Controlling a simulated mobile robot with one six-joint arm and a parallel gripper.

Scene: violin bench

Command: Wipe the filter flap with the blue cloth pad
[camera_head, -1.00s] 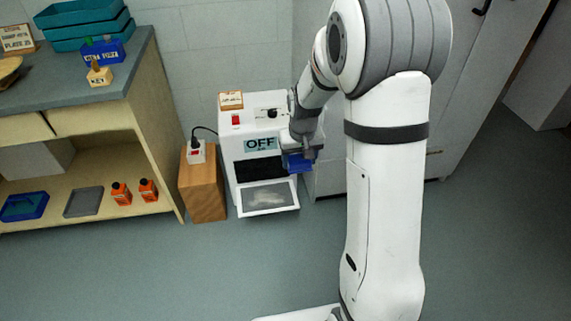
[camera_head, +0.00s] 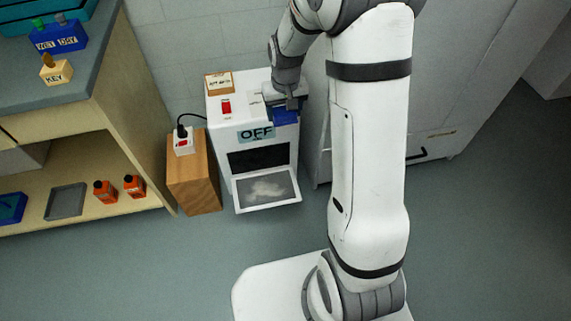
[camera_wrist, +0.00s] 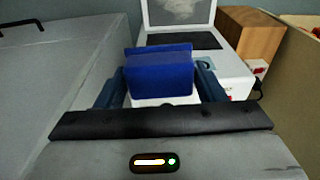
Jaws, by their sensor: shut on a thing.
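The filter flap (camera_head: 267,191) is folded down at the front of the white machine (camera_head: 222,135). It is a pale-framed panel with a whitish dusty patch in its middle. It also shows at the top of the wrist view (camera_wrist: 180,11). My gripper (camera_head: 289,104) is over the right side of the machine's top, behind and above the flap, not touching it. It is shut on the blue cloth pad (camera_wrist: 158,72), which sits between the two fingers in the wrist view. In the head view the pad (camera_head: 286,116) shows just below the gripper.
A grey cabinet (camera_head: 455,100) stands right. Floor in front is clear.

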